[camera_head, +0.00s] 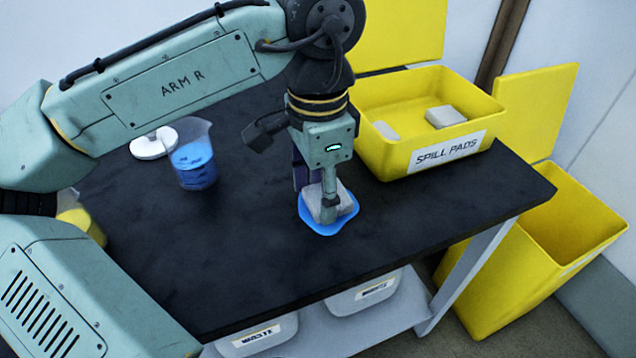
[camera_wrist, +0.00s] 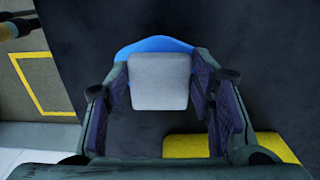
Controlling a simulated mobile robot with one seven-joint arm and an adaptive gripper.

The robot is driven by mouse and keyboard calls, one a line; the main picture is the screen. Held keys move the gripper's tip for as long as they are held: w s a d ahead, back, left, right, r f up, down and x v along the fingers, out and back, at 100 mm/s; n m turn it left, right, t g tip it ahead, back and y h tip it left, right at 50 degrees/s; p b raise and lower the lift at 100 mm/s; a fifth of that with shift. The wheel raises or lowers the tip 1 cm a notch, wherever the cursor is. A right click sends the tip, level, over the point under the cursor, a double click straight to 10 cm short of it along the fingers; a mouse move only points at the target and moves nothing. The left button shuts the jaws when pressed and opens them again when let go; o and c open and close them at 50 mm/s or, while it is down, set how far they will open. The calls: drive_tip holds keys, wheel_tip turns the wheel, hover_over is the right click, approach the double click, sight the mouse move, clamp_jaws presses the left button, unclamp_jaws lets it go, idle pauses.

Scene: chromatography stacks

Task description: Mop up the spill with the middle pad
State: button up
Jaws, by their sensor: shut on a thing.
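My gripper (camera_head: 328,208) points down over the bench and is shut on a light grey pad (camera_head: 316,200). The pad is on the blue spill (camera_head: 322,229), whose edge shows around it. In the wrist view the pad (camera_wrist: 158,82) sits between the two fingers, with blue spill (camera_wrist: 152,44) showing beyond its far edge. The yellow spill pads box (camera_head: 395,158) stands open at the back right of the bench. Two other pads lie in it, a left one (camera_head: 385,131) and a right one (camera_head: 446,117), with a gap between them.
A beaker of blue liquid (camera_head: 194,160) stands left of my gripper, beside a white round dish or lid (camera_head: 153,143). An open yellow bin (camera_head: 497,290) stands on the floor right of the black bench (camera_head: 440,215). White waste containers (camera_head: 365,293) sit on the shelf below.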

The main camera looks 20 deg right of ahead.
drive_tip(key=shift+f, duration=0.25)
idle(0.3)
drive_tip(key=shift+a, duration=0.1)
drive_tip(key=shift+a+p, duration=0.6)
drive_tip(key=shift+a, duration=0.35)
drive_tip(key=shift+d, duration=0.1)
drive_tip(key=shift+d+p, duration=0.8)
drive_tip(key=shift+d, duration=1.15)
drive_tip(key=shift+a, duration=0.1)
drive_tip(key=shift+s+a+p, duration=0.4)
drive_tip(key=shift+s+a, duration=0.5)
drive_tip(key=shift+s, duration=0.1)
